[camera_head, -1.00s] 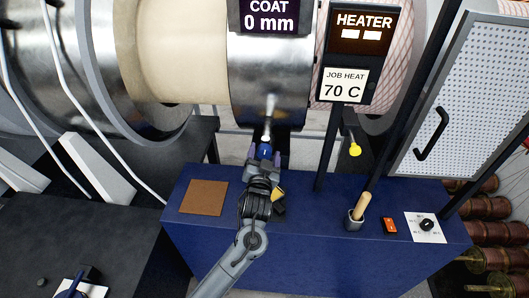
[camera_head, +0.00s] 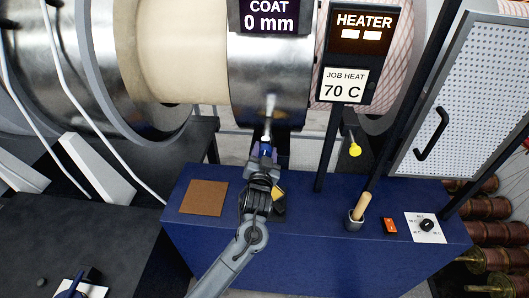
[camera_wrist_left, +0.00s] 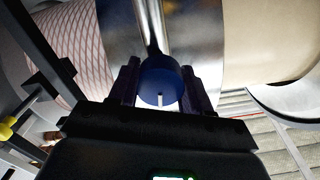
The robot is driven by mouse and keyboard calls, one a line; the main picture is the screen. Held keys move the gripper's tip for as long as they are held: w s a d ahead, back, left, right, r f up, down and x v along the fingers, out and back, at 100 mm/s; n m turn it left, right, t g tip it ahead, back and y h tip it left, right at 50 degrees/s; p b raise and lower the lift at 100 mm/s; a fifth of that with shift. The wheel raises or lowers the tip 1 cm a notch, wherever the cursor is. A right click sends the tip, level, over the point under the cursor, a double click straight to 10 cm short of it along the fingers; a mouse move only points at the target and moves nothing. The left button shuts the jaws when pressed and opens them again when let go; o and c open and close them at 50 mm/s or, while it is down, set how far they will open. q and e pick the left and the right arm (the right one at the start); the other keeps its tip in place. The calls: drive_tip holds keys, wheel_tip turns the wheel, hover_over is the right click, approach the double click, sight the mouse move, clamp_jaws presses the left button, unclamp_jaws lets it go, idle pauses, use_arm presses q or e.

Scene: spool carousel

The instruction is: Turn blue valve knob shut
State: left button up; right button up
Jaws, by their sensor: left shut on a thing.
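The blue valve knob (camera_head: 265,147) sits at the lower end of a metal pipe (camera_head: 268,112) in front of the steel drum. It also shows in the left wrist view (camera_wrist_left: 158,82), round, with a short white mark on its near face. My left gripper (camera_head: 264,156) is shut on the knob, with one dark finger on each side in the left wrist view (camera_wrist_left: 160,86). The gripper hides part of the knob in the head view. My right gripper is not in view.
The blue bench (camera_head: 310,240) carries a brown square pad (camera_head: 204,197), a cup with a wooden handle (camera_head: 355,221), an orange switch (camera_head: 390,225) and a black dial (camera_head: 427,226). A yellow knob (camera_head: 355,150) hangs right of the heater post (camera_head: 328,155).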

use_arm(q)
drive_tip(key=n, duration=0.3)
drive_tip(key=shift+n, duration=1.9)
drive_tip(key=o, duration=1.1)
drive_tip(key=shift+c, duration=0.2)
